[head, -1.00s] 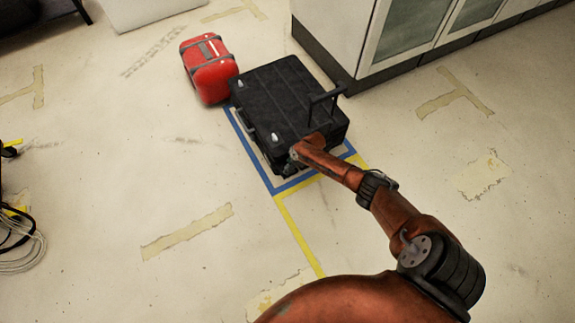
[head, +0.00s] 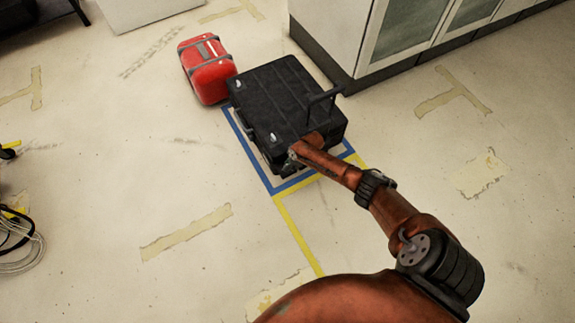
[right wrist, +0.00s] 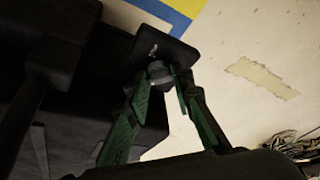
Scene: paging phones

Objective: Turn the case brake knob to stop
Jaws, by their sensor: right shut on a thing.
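The black case (head: 283,100) stands on the floor inside a blue tape outline, with a raised handle (head: 322,100) at its right side. In the right wrist view the brake knob (right wrist: 158,71) is a small grey round piece on a dark plate (right wrist: 166,48) with a small white mark. My right gripper (right wrist: 161,78) has its two green-sided fingers closed on the knob, one on each side. In the head view my right gripper (head: 291,160) is at the case's near edge, mostly hidden by my forearm. My left gripper is out of view.
A red case (head: 207,70) stands against the black case's upper left. A white cabinet (head: 335,40) with glass doors is close behind on the right. Cables (head: 18,240) lie at the far left. The floor in front is clear, with yellow tape (head: 300,235).

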